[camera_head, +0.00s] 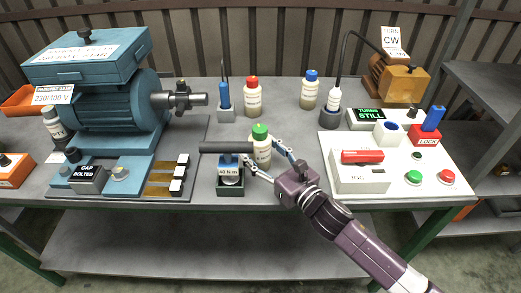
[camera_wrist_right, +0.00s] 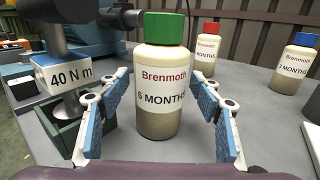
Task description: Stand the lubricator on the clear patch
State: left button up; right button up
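Three Brenmoth lubricator bottles stand upright on the grey bench (camera_head: 290,135). The green-capped lubricator (camera_head: 262,152), marked 6 MONTHS, is at the front; it fills the middle of the right wrist view (camera_wrist_right: 160,95). The red-capped lubricator (camera_head: 253,98) and blue-capped lubricator (camera_head: 309,93) stand behind it. My right gripper (camera_head: 265,160) is open, with one finger on each side of the green-capped bottle. In the right wrist view a gap shows between the bottle and each finger. My left gripper is not in view. I cannot tell which bare area is the clear patch.
A torque tool (camera_wrist_right: 65,75) marked 40 N m stands in a green holder (camera_head: 230,187) just left of the green-capped bottle, its dark handle close by. A blue motor (camera_head: 105,100) is at left. A white control panel (camera_head: 400,180) is at right. Bare bench lies between the bottles and panel.

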jog(key=shift+r, duration=0.2)
jog(key=p+v, duration=0.1)
jog(key=v, duration=0.9)
jog(key=shift+s+d+f, duration=0.1)
jog(key=shift+s+f, duration=0.05)
jog(key=shift+v, duration=0.85)
